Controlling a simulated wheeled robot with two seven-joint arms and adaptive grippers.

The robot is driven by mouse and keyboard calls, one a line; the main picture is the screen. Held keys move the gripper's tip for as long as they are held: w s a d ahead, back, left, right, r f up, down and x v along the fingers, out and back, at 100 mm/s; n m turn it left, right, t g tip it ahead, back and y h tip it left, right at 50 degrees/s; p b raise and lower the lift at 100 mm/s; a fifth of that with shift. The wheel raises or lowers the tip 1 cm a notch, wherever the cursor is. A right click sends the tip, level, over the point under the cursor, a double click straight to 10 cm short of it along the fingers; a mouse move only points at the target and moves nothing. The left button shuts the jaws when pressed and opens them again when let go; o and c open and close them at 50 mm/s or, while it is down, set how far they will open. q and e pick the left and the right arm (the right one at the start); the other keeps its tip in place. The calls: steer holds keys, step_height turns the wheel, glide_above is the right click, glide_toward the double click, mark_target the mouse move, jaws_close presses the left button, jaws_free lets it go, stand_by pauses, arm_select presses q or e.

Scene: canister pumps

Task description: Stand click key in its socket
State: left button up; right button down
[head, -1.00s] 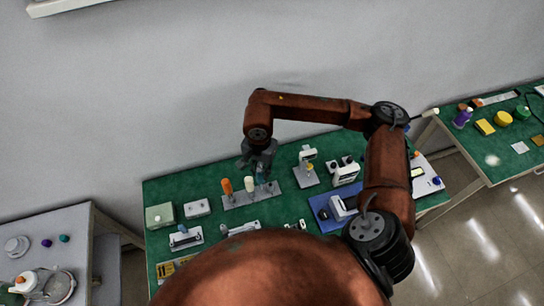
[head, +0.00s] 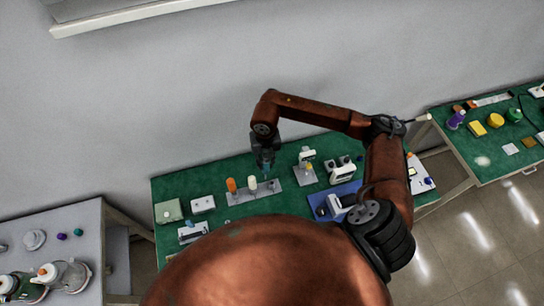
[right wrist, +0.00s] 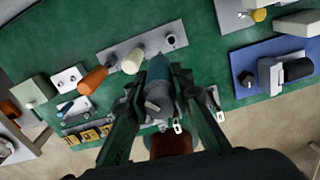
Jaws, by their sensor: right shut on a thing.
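My right gripper (head: 266,166) is shut on a teal piece (head: 268,173), which I take to be the click key. In the right wrist view the gripper (right wrist: 162,100) has its fingers on both sides of the teal key (right wrist: 158,72), whose grey end faces the camera. The grey rack (head: 240,198) stands below it, with an orange handle (head: 231,185) and a cream handle (head: 253,182) upright in it. In the right wrist view the rack shows a dark empty hole (right wrist: 171,39) beyond the key. Whether the key touches the rack is unclear. My left gripper is out of view.
A grey stand with a yellow part (head: 308,167) and a white device (head: 340,170) are right of the rack. A blue mat (head: 323,205) lies in front of them. A white box (head: 203,204) and green box (head: 169,211) are at left. My arm hides the front.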

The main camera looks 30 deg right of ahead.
steer(key=m, duration=0.3)
steer(key=shift+w+d+r+p, duration=0.1)
steer(key=shift+d+r+p, duration=0.1)
steer(key=shift+p, duration=0.15)
steer(key=m+p, duration=0.1)
steer(key=m, duration=0.2)
steer(key=d+m+p, duration=0.1)
steer(key=m, duration=0.3)
arm_select(q)
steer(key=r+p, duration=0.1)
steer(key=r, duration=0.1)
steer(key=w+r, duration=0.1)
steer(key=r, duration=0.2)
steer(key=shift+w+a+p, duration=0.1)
steer(key=shift+p, duration=0.25)
arm_select(e)
steer(key=m, duration=0.4)
steer(key=d+m, duration=0.1)
steer(key=m, duration=0.2)
steer(key=shift+s+d+f, duration=0.1)
steer(key=shift+s+f, duration=0.1)
steer(key=shift+f, duration=0.1)
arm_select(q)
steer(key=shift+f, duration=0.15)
arm_select(e)
steer(key=shift+f, duration=0.2)
